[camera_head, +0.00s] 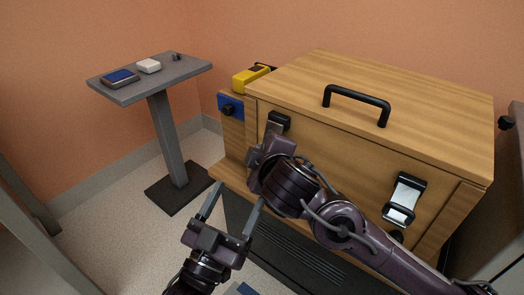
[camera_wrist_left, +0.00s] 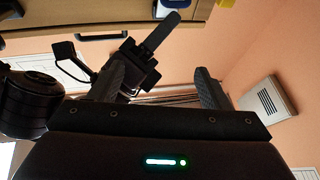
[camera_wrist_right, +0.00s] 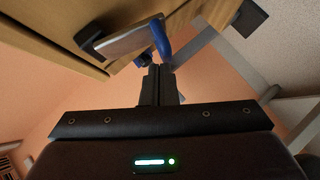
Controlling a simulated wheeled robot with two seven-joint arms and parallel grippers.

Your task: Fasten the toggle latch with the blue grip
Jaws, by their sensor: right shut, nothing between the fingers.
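The latch with the blue grip (camera_wrist_right: 160,40) shows in the right wrist view, its silver plate (camera_wrist_right: 125,40) lying beside the wooden box front. In the head view I take it to be the left latch (camera_head: 279,122), whose lower part and grip are hidden behind my right gripper (camera_head: 263,148). My right gripper is shut and empty, its fingertips (camera_wrist_right: 160,70) close to the blue grip; whether they touch, I cannot tell. My left gripper (camera_head: 240,193) is open and empty, below and left of the right one; its spread fingers also show in the left wrist view (camera_wrist_left: 160,68).
The wooden box (camera_head: 400,92) has a black lid handle (camera_head: 357,104) and a second silver latch (camera_head: 403,198) on its front right. A yellow object (camera_head: 250,78) stands behind its left side. A grey side table (camera_head: 135,92) stands at left, with open floor between.

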